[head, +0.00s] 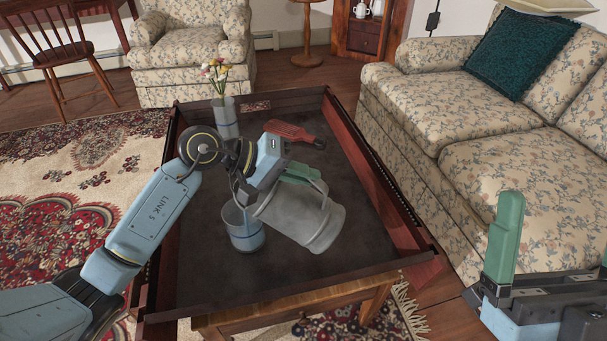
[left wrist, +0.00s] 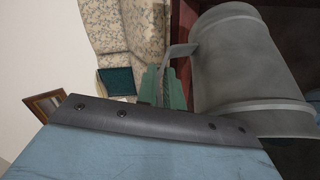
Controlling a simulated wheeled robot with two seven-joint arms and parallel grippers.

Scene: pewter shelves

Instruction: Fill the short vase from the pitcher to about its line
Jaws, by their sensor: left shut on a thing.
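The grey pitcher (head: 318,228) is tilted over to the left, its mouth close to the rim of the short vase. It also fills the right of the left wrist view (left wrist: 245,60). My left gripper (head: 302,175) is shut on the pitcher's handle, its green fingers also showing in the left wrist view (left wrist: 165,88). The short vase (head: 246,238), clear with a blue band, stands upright on the tray table. A bluish streak shows inside it; the liquid level cannot be told. My right gripper (head: 553,240) is open and empty at the lower right, away from the table.
A taller vase with flowers (head: 226,118) stands at the back left of the dark table (head: 215,285). A red brush-like object (head: 292,132) lies near the back. Raised wooden rims edge the table. A floral sofa (head: 500,150) stands to the right.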

